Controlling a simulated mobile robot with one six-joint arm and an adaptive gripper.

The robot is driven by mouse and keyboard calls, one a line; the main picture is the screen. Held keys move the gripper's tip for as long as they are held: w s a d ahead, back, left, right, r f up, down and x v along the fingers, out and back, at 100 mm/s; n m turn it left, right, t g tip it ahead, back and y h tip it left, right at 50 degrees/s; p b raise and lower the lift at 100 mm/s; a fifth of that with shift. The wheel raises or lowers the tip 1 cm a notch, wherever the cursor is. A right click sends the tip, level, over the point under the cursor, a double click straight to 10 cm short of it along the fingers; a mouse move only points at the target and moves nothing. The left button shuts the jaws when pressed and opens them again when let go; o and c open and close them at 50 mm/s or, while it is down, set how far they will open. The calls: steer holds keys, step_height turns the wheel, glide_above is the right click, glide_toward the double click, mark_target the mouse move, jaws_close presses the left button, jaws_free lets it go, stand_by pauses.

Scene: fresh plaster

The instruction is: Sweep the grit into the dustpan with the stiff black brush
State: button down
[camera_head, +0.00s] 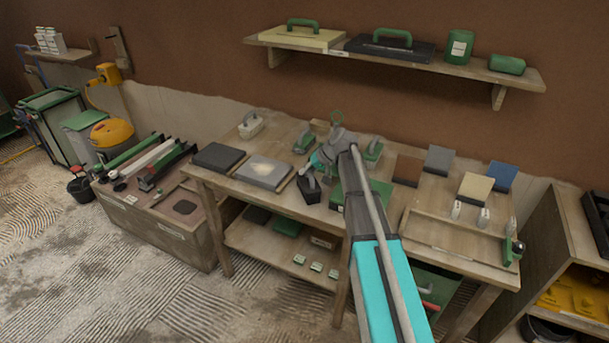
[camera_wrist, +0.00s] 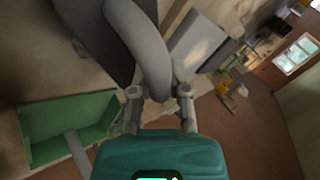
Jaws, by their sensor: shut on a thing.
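The stiff black brush (camera_head: 309,190) is a dark block with a curved grey handle, near the front middle of the workbench. My gripper (camera_head: 314,165) is shut on its handle, seen between the two fingers (camera_wrist: 160,92) in the wrist view, where the dark brush body (camera_wrist: 92,28) is at the top left. I cannot tell whether the brush touches the bench. The green dustpan (camera_wrist: 42,122) lies left of my gripper in the wrist view; in the head view my arm partly hides it. A pale patch, perhaps the grit (camera_head: 263,168), lies on a grey board left of the brush.
A dark slab (camera_head: 218,157) lies at the bench's left end. Green-handled tools (camera_head: 304,142) stand behind the brush. Sample tiles (camera_head: 474,187) and a wooden-edged area are at the right. A shelf (camera_head: 400,58) hangs above the bench.

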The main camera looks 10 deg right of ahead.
steer(key=shift+w+d, duration=0.45)
steer(key=shift+w, duration=0.2)
steer(key=shift+f, duration=0.15)
steer(key=shift+s, duration=0.15)
steer(key=shift+s+a, duration=1.2)
steer(key=shift+s, duration=0.3)
steer(key=shift+r, duration=0.3)
step_height(320, 180, up, 6)
steer(key=p, duration=0.6)
steer(key=shift+f, duration=0.1)
